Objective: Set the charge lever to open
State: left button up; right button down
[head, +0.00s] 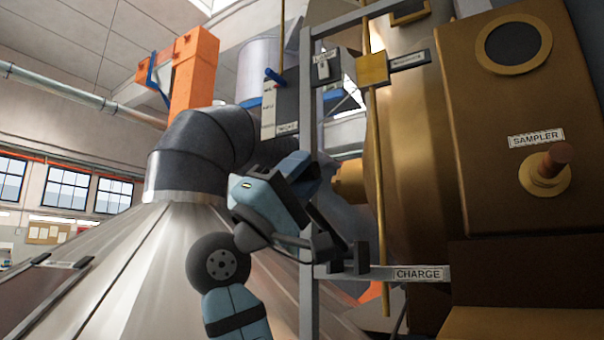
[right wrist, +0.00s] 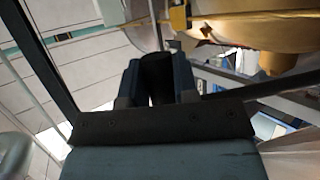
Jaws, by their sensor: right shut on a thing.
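The CHARGE label (head: 418,273) is on a grey crossbar at the lower right of the head view. My right gripper (head: 350,260) is just left of this label, its fingers by the crossbar. In the right wrist view, the right gripper (right wrist: 158,85) is shut on a dark rounded piece (right wrist: 157,66), which fits the charge lever's grip. The gripper hides most of the lever, so its angle cannot be told. My left gripper is not in view.
A vertical brass rod (head: 376,160) passes close to the gripper. A grey frame post (head: 307,130) stands left of it. A brass housing with a SAMPLER label (head: 536,139) and knob (head: 550,162) fills the right. A blue-handled lever (head: 275,78) is above.

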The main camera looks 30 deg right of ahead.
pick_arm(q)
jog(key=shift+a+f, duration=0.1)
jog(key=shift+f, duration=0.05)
pick_arm(e)
jog(key=c, duration=0.9)
grip_release()
jog(key=shift+f, duration=0.15)
jog(key=shift+a, duration=0.1)
pick_arm(q)
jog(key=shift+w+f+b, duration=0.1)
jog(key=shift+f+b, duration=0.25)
jog(key=shift+b, duration=0.75)
pick_arm(e)
jog(key=v, duration=1.3)
jog(key=shift+a+f, duration=0.25)
